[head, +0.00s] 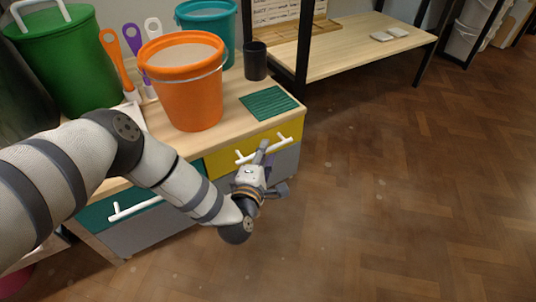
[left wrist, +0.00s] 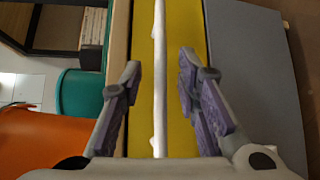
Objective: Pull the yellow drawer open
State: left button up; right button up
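The yellow drawer (head: 222,161) is in the cabinet's upper row at the right, with its front flush with the cabinet. It has a white bar handle (head: 285,138), part of which is hidden behind my gripper. My left gripper (head: 270,165) is in front of this drawer. In the left wrist view, my left gripper (left wrist: 158,82) is open, with one purple-padded finger on each side of the white handle (left wrist: 159,50). Gaps show between the fingers and the handle, and yellow drawer front (left wrist: 182,40) is behind it. My right gripper is in neither view.
A teal drawer (head: 97,217) with a white handle is left of the yellow one. On the cabinet top are an orange bucket (head: 188,90), a green lidded bin (head: 62,65), a black cup (head: 255,62) and a green mat (head: 268,103). The floor (head: 400,200) at right is clear.

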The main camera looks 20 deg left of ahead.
pick_arm(q)
jog(key=shift+w+a+f, duration=0.1)
jog(key=shift+w+f, duration=0.05)
jog(key=shift+w, duration=0.8)
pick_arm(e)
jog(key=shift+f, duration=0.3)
pick_arm(q)
grip_shut()
